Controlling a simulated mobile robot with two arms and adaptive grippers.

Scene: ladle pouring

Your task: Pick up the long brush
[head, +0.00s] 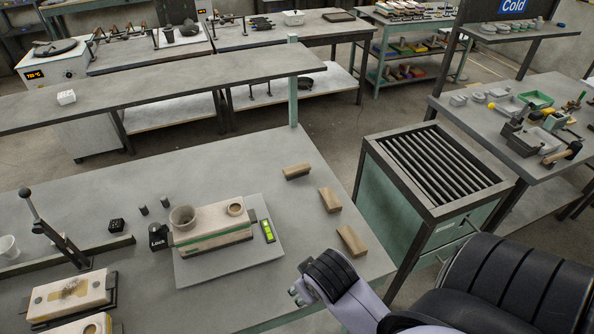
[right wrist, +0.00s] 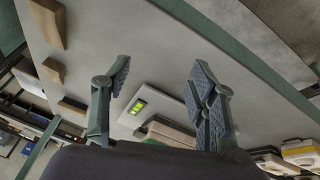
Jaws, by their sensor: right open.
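I cannot make out a long brush with certainty. A tool with a wooden handle (head: 563,154) lies at the front edge of the right-hand bench, too small to name surely. My right gripper (head: 297,296) is low over the front right part of the grey table, partly hidden by its own arm. In the right wrist view its two fingers (right wrist: 162,75) stand wide apart with nothing between them. My left gripper is not in view.
Three wooden blocks (head: 330,199) lie along the right side of the near table (head: 225,162). A mould with a round cup (head: 213,226) stands on a plate with a green level (head: 267,231). A slatted green cabinet (head: 400,215) stands between the table and the right-hand bench (head: 480,122).

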